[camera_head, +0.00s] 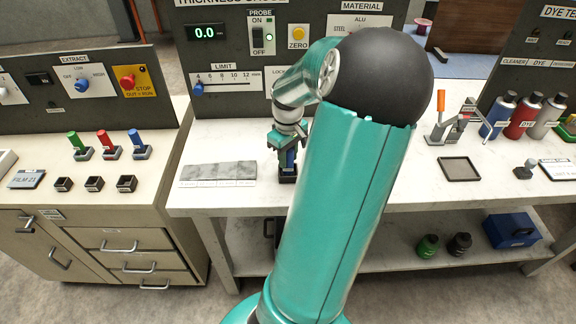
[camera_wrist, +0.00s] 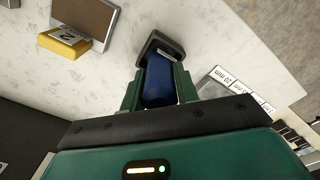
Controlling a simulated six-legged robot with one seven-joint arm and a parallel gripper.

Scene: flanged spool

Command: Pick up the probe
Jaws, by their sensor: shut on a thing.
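The probe (camera_wrist: 158,85) is a blue block between my fingers in the wrist view. In the head view the probe (camera_head: 288,158) shows as a small blue patch below my wrist. My gripper (camera_wrist: 158,72) has its green fingers closed on the probe's two sides. In the head view my gripper (camera_head: 287,148) is at the thickness gauge bench, pointing down. A black square holder (camera_wrist: 160,47) is at the probe's far end, and the holder also shows below my fingers in the head view (camera_head: 288,177). I cannot tell whether the probe's tip is still inside it.
A grey step block (camera_head: 219,170) lies left of my gripper. The gauge panel (camera_head: 225,60) stands behind. My arm hides bench space on the right. A dark tray (camera_head: 460,168) and a clamp with an orange handle (camera_head: 441,104) are further right. A yellow block (camera_wrist: 64,42) is in the wrist view.

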